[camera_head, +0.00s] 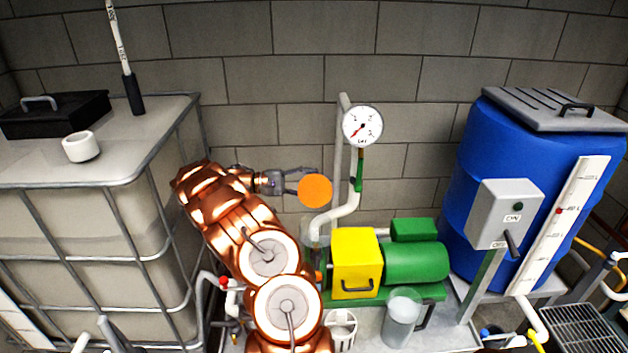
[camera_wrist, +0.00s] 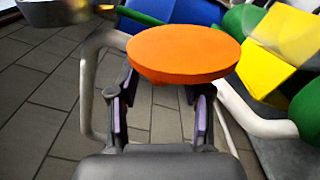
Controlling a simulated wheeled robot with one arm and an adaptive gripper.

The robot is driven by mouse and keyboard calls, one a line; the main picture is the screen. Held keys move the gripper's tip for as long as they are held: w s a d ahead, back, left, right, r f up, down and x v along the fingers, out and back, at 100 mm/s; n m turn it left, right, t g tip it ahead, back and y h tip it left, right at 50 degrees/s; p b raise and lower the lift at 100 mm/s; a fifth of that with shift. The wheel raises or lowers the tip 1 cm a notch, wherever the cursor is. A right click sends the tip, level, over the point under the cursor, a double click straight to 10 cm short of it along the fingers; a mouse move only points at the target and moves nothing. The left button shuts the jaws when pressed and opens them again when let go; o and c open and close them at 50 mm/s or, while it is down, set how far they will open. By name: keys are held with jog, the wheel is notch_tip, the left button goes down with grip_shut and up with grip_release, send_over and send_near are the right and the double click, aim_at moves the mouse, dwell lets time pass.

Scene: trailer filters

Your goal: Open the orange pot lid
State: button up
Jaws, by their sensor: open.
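The orange pot lid (camera_head: 315,190) is a flat round disc in front of the back wall, left of the grey pipe. In the wrist view the lid (camera_wrist: 183,50) lies across the space just beyond my fingertips, with a small orange part under its disc. My gripper (camera_head: 298,182) comes at it from the left. In the wrist view my gripper (camera_wrist: 163,86) is open, one finger on each side below the disc. I cannot tell whether the fingers touch the lid. A translucent pot body (camera_head: 314,234) shows partly below the lid, behind my arm.
A yellow box (camera_head: 356,262) and green motor (camera_head: 415,262) stand right of the lid. A pressure gauge (camera_head: 362,125) sits on the grey pipe (camera_head: 342,150) close by. A caged white tank (camera_head: 80,220) is left, a blue barrel (camera_head: 465,190) right. A clear beaker (camera_head: 402,318) stands in front.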

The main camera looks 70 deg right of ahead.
jog(key=shift+s+d, duration=0.25)
jog(key=shift+s, duration=0.35)
jog(key=shift+c, duration=0.3)
grip_shut()
